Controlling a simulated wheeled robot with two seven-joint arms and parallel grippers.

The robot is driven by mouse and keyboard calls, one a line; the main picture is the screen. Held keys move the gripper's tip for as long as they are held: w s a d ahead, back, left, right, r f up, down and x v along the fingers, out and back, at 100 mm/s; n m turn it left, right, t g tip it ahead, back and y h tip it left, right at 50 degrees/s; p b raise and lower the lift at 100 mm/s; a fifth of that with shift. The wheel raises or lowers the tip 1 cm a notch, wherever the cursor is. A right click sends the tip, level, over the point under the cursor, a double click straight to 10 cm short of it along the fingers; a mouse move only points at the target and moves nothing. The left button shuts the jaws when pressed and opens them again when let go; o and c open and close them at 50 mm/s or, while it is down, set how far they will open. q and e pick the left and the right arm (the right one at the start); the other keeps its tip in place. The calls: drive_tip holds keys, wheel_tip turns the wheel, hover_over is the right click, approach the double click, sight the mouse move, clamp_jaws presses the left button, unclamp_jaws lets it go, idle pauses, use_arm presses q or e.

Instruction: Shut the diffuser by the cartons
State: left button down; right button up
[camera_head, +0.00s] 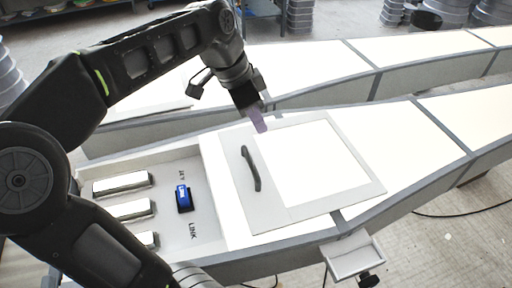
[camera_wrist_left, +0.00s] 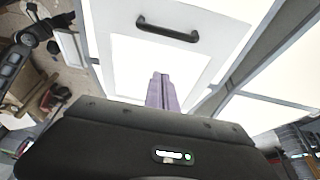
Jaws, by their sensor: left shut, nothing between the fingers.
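The diffuser is a white panel with a pale grey frame (camera_head: 268,214) and a dark bar handle (camera_head: 250,168) near its left edge. It lies on the long light bench, to the right of an open compartment (camera_head: 208,160), which is uncovered. My left gripper (camera_head: 261,125) has purple fingers, shut and empty, by the panel's far edge; I cannot tell whether they touch it. In the left wrist view, the shut fingers (camera_wrist_left: 162,92) show in front of the panel (camera_wrist_left: 205,62), with the handle (camera_wrist_left: 167,30) beyond them. My right gripper is out of view. I cannot make out cartons.
The compartment holds several pale bars (camera_head: 122,184) and a blue switch (camera_head: 183,197) beside the lettering. A second bright bench (camera_head: 330,68) runs behind. A small bracket with a dark knob (camera_head: 369,280) sticks out at the front. Cables lie on the floor.

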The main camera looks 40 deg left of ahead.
use_arm(q)
drive_tip(key=p, duration=0.2)
hover_over(260, 170)
drive_tip(key=w+d, duration=0.2)
drive_tip(key=f, duration=0.9)
drive_tip(key=shift+w+a+f, duration=0.1)
drive_tip(key=shift+a+f, duration=0.1)
drive_tip(key=shift+f, duration=0.1)
drive_tip(key=shift+s+a+f, duration=0.1)
drive_tip(key=shift+s+a, duration=0.7)
drive_tip(key=shift+s, duration=0.25)
drive_tip(key=shift+s+a+f+p, duration=0.15)
drive_tip(key=shift+s+a+p, duration=0.2)
drive_tip(key=shift+s, duration=0.15)
drive_tip(key=shift+a+f, duration=0.1)
